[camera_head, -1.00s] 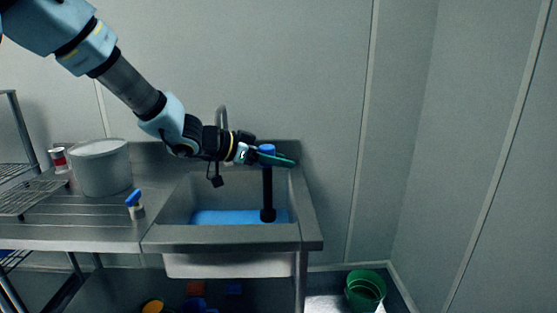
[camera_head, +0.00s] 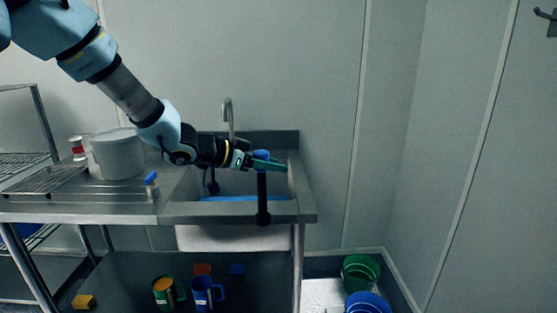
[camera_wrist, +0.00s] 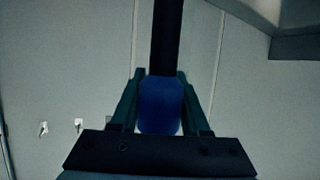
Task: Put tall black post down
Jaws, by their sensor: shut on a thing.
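The tall black post (camera_head: 262,198) has a blue top (camera_head: 261,155) and a wider black foot. My gripper (camera_head: 268,164) is shut on the blue part, and the post hangs upright below it, in front of the sink (camera_head: 190,212) in the head view. I cannot tell whether its foot touches the sink's front rim or hangs free before it. In the wrist view the blue part (camera_wrist: 160,106) sits between the two fingers, and the black shaft (camera_wrist: 166,38) runs out of the top of the picture.
A grey pot (camera_head: 118,157), a red-and-white container (camera_head: 77,148) and a small blue-topped bottle (camera_head: 151,184) stand on the counter at left. A faucet (camera_head: 229,115) rises behind the sink. Mugs (camera_head: 205,294) sit on the shelf below. Green (camera_head: 359,274) and blue (camera_head: 367,303) buckets stand on the floor at right.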

